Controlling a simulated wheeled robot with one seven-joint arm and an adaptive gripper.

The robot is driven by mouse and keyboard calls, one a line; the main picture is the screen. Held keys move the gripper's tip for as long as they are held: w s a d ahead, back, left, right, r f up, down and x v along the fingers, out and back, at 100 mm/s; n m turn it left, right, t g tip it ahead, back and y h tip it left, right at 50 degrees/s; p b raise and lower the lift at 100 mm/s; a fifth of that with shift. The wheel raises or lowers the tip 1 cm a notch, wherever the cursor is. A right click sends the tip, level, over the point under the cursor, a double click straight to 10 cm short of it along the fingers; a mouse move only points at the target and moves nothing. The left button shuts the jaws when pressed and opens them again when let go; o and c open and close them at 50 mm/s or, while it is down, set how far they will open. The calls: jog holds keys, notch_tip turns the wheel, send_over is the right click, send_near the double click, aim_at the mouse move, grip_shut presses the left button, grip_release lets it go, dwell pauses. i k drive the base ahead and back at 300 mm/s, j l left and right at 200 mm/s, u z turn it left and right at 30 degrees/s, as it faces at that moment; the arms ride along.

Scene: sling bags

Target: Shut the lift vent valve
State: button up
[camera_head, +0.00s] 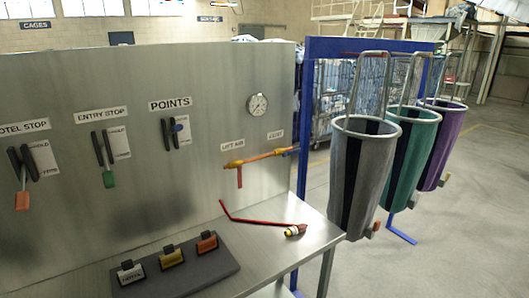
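A yellow valve (235,164) sits on an orange pipe (262,157) along the right part of the metal panel. Its short red handle (239,178) hangs straight down, across the pipe. A label reading roughly "LIFT AIR" (232,145) is above it. A second label (275,134), too small to read surely, is above the pipe's right part, near another yellow fitting (280,152). I cannot tell which fitting is the vent valve. A round gauge (258,105) is higher up. My gripper is not in view.
A metal bench (300,215) below the panel holds a bent red rod (250,220) and a dark block with several labelled pieces (175,270). Grey, teal and purple bags (362,165) hang at right from a blue frame (305,120). Floor beyond them is open.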

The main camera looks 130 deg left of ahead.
aim_at(284, 154)
jog(key=u, duration=0.45)
jog(key=j+u, duration=0.1)
jog(key=u, duration=0.4)
jog(key=j+u, duration=0.1)
jog(key=u, duration=0.8)
jog(key=j+u, duration=0.15)
jog(key=u, duration=0.35)
jog(key=i+j+u, duration=0.15)
jog(key=u, duration=0.35)
jog(key=i+j+u, duration=0.25)
jog(key=u, duration=0.2)
jog(key=i+j+u, duration=0.2)
jog(key=u, duration=0.3)
jog(key=i+u, duration=0.15)
jog(key=i, duration=0.75)
